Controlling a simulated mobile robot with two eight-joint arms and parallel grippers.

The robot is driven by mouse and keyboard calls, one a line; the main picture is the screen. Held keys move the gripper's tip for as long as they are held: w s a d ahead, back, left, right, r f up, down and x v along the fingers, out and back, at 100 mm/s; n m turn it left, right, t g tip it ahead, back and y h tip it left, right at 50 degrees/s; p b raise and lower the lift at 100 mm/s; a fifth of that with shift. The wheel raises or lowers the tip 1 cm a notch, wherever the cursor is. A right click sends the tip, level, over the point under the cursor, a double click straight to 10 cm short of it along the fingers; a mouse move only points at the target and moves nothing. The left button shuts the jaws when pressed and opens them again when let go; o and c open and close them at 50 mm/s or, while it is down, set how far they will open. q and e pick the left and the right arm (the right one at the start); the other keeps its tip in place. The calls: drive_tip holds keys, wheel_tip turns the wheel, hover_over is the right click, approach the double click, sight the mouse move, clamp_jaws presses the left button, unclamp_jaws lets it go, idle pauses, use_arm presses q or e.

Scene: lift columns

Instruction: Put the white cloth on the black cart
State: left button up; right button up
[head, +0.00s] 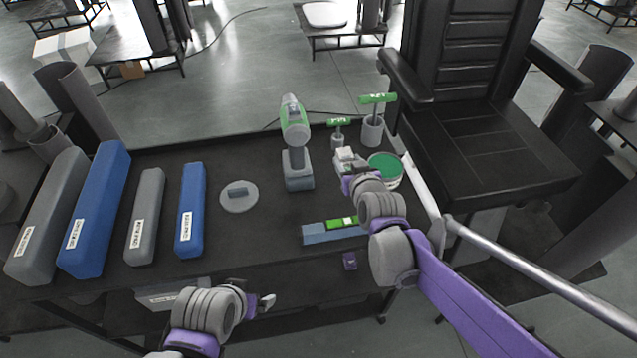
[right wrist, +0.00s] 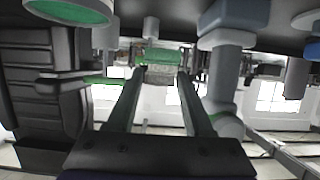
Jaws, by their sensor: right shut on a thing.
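A small whitish folded piece, which looks like the white cloth (head: 346,154), is between the fingertips of my right gripper (head: 347,163), left of the green-topped tub. In the right wrist view, my right gripper (right wrist: 161,74) is shut on this pale grey-white piece (right wrist: 160,76). Its underside is hidden, so I cannot tell whether it touches the top. The black top (head: 268,232) under the tools may be the black cart; no wheels show clearly. My left gripper (head: 262,304) is low at the near edge; its finger gap is not clear.
Blue and grey long blocks (head: 95,210) lie at the left. A grey disc (head: 239,196), a green-and-grey drill (head: 296,145), green T-handled tools (head: 377,115) and the green-topped tub (head: 385,168) stand farther right.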

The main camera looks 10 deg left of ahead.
sight(358, 219)
wheel_tip(358, 219, down, 9)
drive_tip(key=shift+f+b, duration=0.1)
drive_tip(key=shift+b, duration=0.55)
drive_tip(key=shift+f, duration=0.15)
drive_tip(key=o, duration=1.2)
drive_tip(key=shift+r, duration=0.35)
drive_tip(key=p+v, duration=0.1)
drive_tip(key=v, duration=1)
drive_tip(key=shift+s+d+r, duration=0.1)
drive_tip(key=shift+s+d, duration=0.05)
drive_tip(key=shift+s, duration=0.25)
